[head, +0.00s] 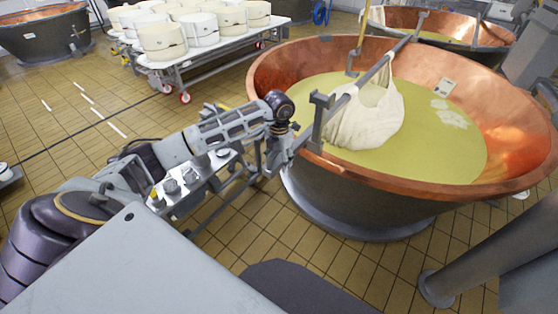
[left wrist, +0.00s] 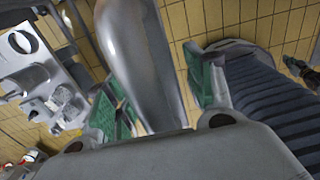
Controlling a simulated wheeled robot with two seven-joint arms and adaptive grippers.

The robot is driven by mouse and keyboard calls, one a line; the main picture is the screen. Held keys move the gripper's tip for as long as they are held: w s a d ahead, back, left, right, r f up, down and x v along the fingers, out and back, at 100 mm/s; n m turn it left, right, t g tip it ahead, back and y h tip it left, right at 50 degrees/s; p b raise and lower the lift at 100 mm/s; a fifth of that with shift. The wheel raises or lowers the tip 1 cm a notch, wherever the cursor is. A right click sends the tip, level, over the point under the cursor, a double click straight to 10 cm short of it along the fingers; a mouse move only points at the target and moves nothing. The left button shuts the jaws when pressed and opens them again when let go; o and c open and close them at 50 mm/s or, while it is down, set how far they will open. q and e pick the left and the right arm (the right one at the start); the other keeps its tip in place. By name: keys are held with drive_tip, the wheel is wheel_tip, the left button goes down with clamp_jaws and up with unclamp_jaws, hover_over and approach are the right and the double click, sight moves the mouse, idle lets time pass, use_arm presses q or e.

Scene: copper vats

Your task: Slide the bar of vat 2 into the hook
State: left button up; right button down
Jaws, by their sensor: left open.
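The large copper vat (head: 268,82) in front of me holds yellowish liquid. A grey bar (head: 373,75) runs across its left part, and a white cloth bundle (head: 365,118) hangs from it into the liquid. A grey upright bracket (head: 318,122) stands at the near rim by the bar's near end; whether the bar sits in a hook is unclear. My left gripper (head: 290,150) is at the near rim, beside this bracket. In the left wrist view its green-padded fingers (left wrist: 155,95) are apart, with a shiny grey metal piece (left wrist: 138,60) between them. My right gripper is not shown.
A wheeled cart (head: 205,55) with white round moulds stands at the back left. Another vat (head: 45,35) is at far left, and one (head: 440,25) behind at right. A control panel (head: 190,180) lies beneath my left arm. Tiled floor is free at left.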

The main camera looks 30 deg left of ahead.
use_arm(q)
drive_tip(key=shift+f, duration=0.15)
drive_tip(key=c, duration=0.4)
clamp_jaws()
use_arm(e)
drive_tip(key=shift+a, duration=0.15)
use_arm(q)
drive_tip(key=shift+a, duration=0.1)
